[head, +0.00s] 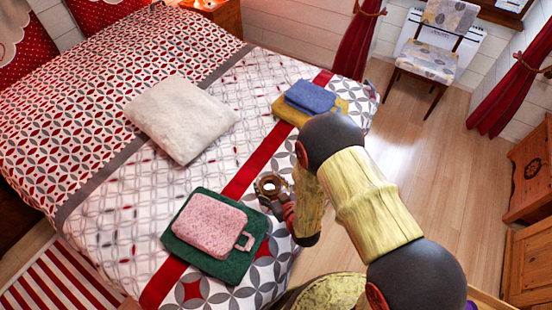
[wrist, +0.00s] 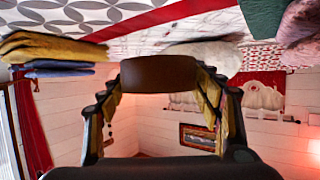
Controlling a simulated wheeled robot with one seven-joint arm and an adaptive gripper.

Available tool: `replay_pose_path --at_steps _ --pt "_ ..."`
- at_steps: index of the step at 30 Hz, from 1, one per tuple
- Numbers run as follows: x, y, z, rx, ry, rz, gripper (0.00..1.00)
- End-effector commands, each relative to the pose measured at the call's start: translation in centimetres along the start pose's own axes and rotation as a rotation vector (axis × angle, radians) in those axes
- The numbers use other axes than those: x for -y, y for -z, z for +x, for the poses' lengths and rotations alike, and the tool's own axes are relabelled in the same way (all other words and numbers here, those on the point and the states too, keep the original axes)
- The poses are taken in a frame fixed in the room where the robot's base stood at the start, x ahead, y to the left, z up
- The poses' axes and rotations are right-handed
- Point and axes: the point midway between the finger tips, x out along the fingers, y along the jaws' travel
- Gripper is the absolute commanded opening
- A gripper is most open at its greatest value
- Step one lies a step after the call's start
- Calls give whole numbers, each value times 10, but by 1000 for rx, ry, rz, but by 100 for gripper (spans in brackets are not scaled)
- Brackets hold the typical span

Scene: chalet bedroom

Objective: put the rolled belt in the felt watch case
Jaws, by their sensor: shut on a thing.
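The rolled belt (head: 270,186) is a small brown coil, seen from above as a ring above the patterned bed. My gripper (head: 276,196) is shut on it, and the arm reaches in from the lower right. In the wrist view the belt (wrist: 160,74) is a dark brown band between the two fingers of my gripper (wrist: 162,88). That view is upside down, with the bed at the top. I cannot make out the felt watch case for certain in either view; my arm hides part of the bed and floor.
A pink handled item (head: 208,224) lies on a green cloth (head: 184,250) left of the belt. A blue folded cloth (head: 310,96) rests on a yellow one (head: 283,109) behind it. A white cushion (head: 180,115) lies mid-bed. Wooden floor (head: 440,150) is open to the right.

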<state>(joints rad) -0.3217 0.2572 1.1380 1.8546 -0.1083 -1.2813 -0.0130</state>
Motion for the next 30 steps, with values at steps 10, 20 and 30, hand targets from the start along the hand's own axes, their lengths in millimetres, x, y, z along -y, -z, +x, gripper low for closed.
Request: replay_pose_path --at_steps 10,20,30 --pt "-16 -1 64 -1 2 1 34" --pt "-31 -23 133 2 2 1 34" --pt "-36 -34 158 1 3 1 34"
